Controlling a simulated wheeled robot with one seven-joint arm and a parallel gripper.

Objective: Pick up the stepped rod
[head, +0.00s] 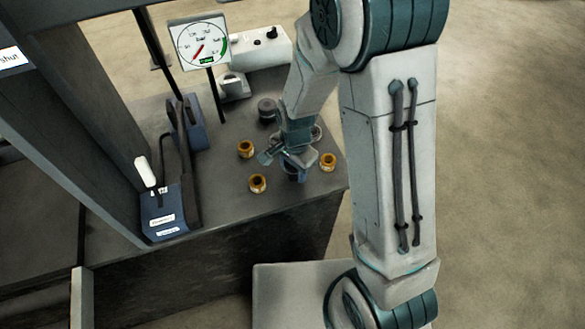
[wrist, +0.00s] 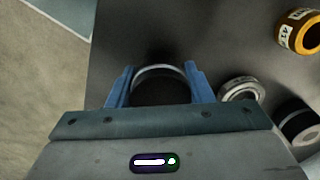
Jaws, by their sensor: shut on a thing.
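My gripper (head: 287,160) is low over the bench, among the brass fittings. In the wrist view its two blue fingers (wrist: 160,88) are closed on either side of a dark round piece with a pale rim, seen end-on. I take this piece to be the stepped rod (wrist: 160,93); its steps cannot be made out. In the head view a dark part of the rod (head: 293,175) shows just below the fingers, and the rest is hidden by the gripper. I cannot tell whether it touches the bench.
Brass fittings (head: 246,149) (head: 258,184) (head: 328,161) surround the gripper. A dark cylinder (head: 267,108) and a silver ring (wrist: 241,90) are close by. A dial gauge (head: 200,43), a blue lever unit (head: 165,212) and a frame post stand left. The bench edge is near.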

